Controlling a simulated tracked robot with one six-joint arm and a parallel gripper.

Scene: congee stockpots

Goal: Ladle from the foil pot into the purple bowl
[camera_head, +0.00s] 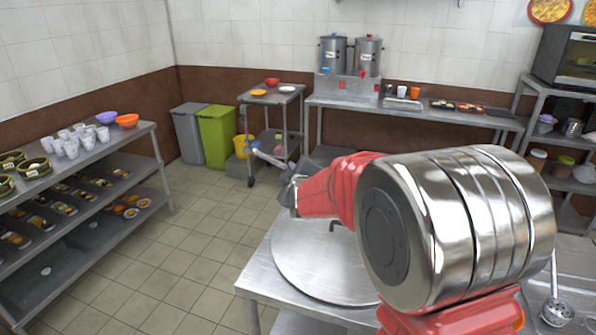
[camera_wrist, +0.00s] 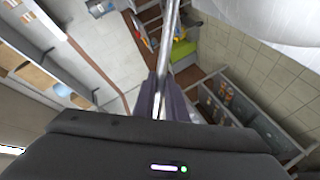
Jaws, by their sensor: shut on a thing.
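My gripper (camera_head: 291,192) is stretched out above the floor beyond the metal table. It is shut on a thin metal handle, probably the ladle's (camera_head: 268,158), which points up and left in the head view. In the wrist view the handle (camera_wrist: 168,45) runs from between the dark fingers (camera_wrist: 160,105) to the top edge. I cannot make out the ladle's cup. The purple bowl (camera_head: 107,118) stands on top of the left shelf, beside an orange bowl (camera_head: 127,121). I cannot identify the foil pot; a pale wrinkled surface (camera_wrist: 285,25) fills the wrist view's top right.
A large round metal lid or disc (camera_head: 310,262) lies on the near table (camera_head: 258,272), partly behind my arm. White cups (camera_head: 72,147) crowd the shelf beside the bowls. A cart (camera_head: 270,98), grey and green bins (camera_head: 216,135) stand behind. The tiled floor between is clear.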

